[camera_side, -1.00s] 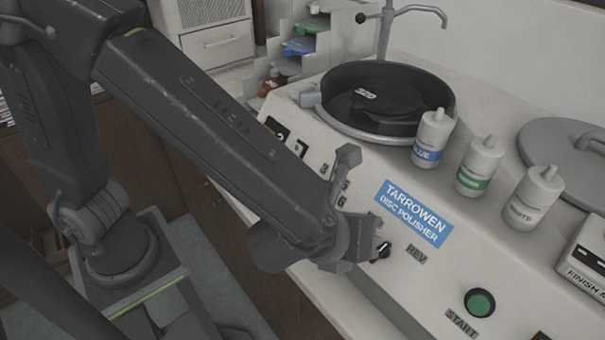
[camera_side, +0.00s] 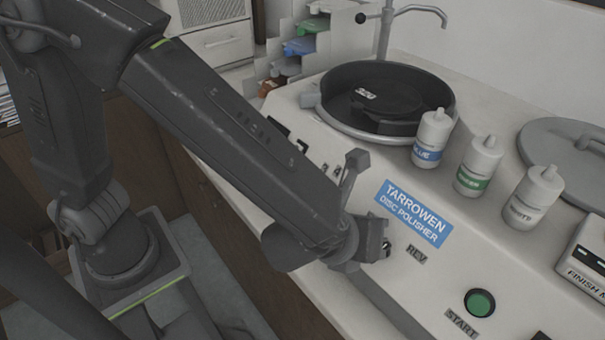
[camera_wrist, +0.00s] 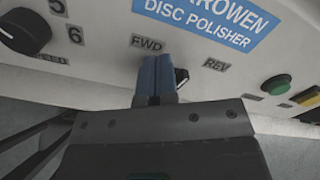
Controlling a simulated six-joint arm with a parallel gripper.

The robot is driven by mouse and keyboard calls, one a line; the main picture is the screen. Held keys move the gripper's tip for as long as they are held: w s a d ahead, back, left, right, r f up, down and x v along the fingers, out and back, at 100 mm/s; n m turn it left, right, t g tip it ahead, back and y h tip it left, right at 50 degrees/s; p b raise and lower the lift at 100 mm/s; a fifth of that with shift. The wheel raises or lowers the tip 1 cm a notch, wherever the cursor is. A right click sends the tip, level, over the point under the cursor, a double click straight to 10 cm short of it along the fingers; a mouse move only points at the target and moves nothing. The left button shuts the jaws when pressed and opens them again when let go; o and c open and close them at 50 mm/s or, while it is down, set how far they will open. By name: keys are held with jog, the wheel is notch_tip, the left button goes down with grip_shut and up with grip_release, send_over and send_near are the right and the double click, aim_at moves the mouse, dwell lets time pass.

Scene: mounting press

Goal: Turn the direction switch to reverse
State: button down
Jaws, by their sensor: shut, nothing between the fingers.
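The direction switch is a small black knob (camera_wrist: 181,76) on the sloped front panel of the disc polisher, between the FWD label (camera_wrist: 146,41) and the REV label (camera_wrist: 215,65). In the wrist view my gripper (camera_wrist: 156,68) has its two blue fingers together, with nothing between them. They are just left of the knob, on its FWD side, and cover part of it. I cannot tell whether they touch it or which way it points. In the side view my gripper (camera_side: 378,248) hides most of the switch; the REV label (camera_side: 416,256) shows to its right.
A green START button (camera_side: 480,302) is right of the switch, with a yellow button (camera_wrist: 306,95) beyond it. A numbered black dial (camera_wrist: 24,32) is at the left. Bottles (camera_side: 475,165) stand on top beside the polishing bowl (camera_side: 345,125).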

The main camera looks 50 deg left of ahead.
jog(key=shift+s+d+f, duration=0.2)
jog(key=shift+d+f, duration=0.05)
jog(key=shift+d, duration=0.15)
dwell(0.7)
jog(key=shift+a, duration=0.1)
jog(key=shift+w+a+r, duration=0.1)
jog(key=shift+a+r, duration=0.15)
jog(key=shift+r, duration=0.05)
jog(key=v, duration=0.6)
jog(key=shift+w, duration=0.1)
